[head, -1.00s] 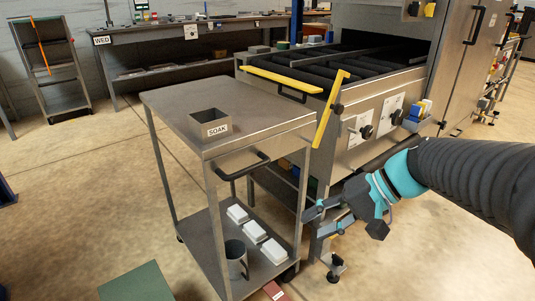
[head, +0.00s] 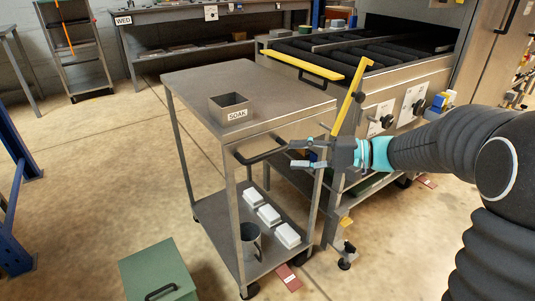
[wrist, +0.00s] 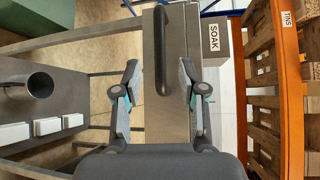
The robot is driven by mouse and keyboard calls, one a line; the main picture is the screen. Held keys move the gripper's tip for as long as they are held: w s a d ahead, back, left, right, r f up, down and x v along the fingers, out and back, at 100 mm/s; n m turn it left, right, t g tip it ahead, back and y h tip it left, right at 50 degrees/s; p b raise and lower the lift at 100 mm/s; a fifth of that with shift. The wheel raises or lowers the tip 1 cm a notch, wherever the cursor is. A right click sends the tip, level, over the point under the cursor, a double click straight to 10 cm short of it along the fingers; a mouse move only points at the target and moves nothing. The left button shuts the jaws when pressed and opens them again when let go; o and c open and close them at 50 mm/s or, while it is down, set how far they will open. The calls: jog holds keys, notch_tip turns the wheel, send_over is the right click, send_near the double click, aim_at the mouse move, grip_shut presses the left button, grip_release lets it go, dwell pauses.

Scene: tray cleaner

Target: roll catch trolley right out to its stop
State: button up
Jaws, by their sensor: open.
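The steel catch trolley (head: 250,85) stands beside the machine. A black bar handle (head: 262,151) is on its near end, below the top shelf. The handle also shows in the wrist view (wrist: 162,50), ahead of and between the fingers. My gripper (head: 291,154) is open beside the right end of the handle in the head view. In the wrist view my gripper (wrist: 158,88) has its fingers on either side of the handle's line. I cannot tell whether they touch it. A grey box labelled SOAK (head: 231,108) sits on the top shelf.
The trolley's lower shelf holds white blocks (head: 268,215) and a grey mug (head: 251,241). A green box (head: 157,272) stands on the floor in front. A red floor marker (head: 288,277) lies near the front wheel. The machine (head: 410,80) with a yellow bar (head: 305,66) is behind right.

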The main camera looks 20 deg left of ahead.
aim_at(272, 155)
jog(key=a, duration=0.5)
jog(key=a+f, duration=0.1)
jog(key=a, duration=0.1)
jog(key=shift+s+a, duration=0.35)
jog(key=shift+a, duration=0.05)
grip_shut()
